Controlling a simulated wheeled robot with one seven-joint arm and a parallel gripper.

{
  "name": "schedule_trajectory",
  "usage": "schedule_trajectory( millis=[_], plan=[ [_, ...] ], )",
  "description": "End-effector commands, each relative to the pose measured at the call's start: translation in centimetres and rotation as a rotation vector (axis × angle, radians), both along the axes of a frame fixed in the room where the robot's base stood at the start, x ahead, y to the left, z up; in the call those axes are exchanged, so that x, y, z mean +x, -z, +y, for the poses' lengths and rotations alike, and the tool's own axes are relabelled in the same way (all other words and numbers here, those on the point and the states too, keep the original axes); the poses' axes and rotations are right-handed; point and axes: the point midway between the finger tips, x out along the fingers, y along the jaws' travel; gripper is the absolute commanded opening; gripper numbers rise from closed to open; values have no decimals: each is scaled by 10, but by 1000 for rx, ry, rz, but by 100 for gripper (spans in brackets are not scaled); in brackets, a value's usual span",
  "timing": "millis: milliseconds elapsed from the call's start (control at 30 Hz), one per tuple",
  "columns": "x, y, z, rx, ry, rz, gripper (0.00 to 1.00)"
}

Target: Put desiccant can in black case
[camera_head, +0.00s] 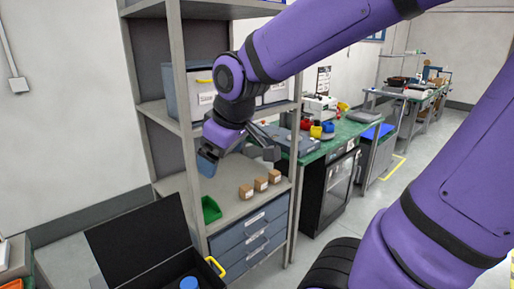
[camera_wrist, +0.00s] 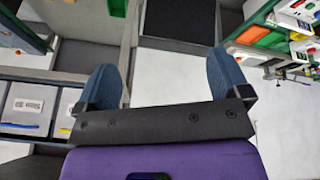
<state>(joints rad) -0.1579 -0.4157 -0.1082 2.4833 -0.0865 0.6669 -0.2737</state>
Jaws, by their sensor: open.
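The black case (camera_head: 140,240) stands open at the lower left of the head view, with its dark lid raised and a yellow handle at its right side. A round blue-topped thing (camera_head: 189,283) shows at the bottom edge, at the case; it may be the desiccant can, but most of it is cut off. My gripper (camera_head: 236,158) is in front of the rack, above its lower shelf and up and to the right of the case. In the wrist view my gripper (camera_wrist: 163,82) has its two blue fingertips wide apart with nothing between them.
The grey rack (camera_head: 178,75) has a bin (camera_head: 182,92) on its middle shelf. Several small brown boxes (camera_head: 261,184) and a green bin (camera_head: 210,209) are on its lower shelf, above drawers (camera_head: 250,236). A green-topped workbench (camera_head: 345,132) stands behind to the right. Open floor lies beyond it.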

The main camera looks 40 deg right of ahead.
Motion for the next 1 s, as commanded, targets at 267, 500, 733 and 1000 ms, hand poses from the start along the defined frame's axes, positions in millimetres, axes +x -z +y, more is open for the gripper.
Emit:
schedule_trajectory(
  millis=[267, 500, 733, 1000],
  plan=[
    [-74, -39, -4, 110, 246, -43, 95],
    [-103, -46, -2, 151, 343, -52, 95],
    [-105, -47, -2, 154, 350, -52, 95],
    [-105, -47, -2, 153, 349, -52, 95]
  ],
)
